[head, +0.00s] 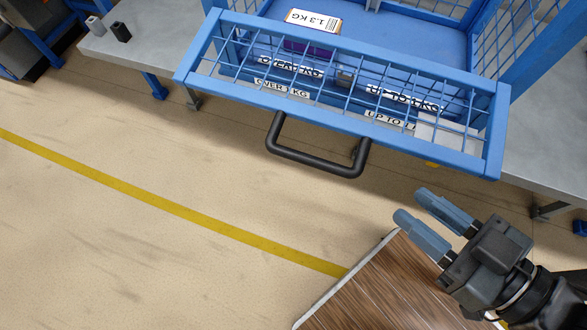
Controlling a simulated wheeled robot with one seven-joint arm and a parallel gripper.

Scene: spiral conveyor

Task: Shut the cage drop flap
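The cage (509,62) is blue with mesh walls and stands at the top of the head view. Its drop flap (190,62), a blue-framed mesh panel, is at the front and looks tilted outward, but its exact angle is hard to tell. A black bar handle (318,164) sticks out from the flap's near edge. My gripper (411,204) is at the lower right, below and right of the handle and apart from it. Its two blue-grey fingers point up and left, with a gap and nothing between them.
Labels for over and up to 1 KG show through the mesh. A grey table (150,45) extends behind the flap. A wood-grained top (385,285) lies below my gripper. Open floor with a yellow line is at left.

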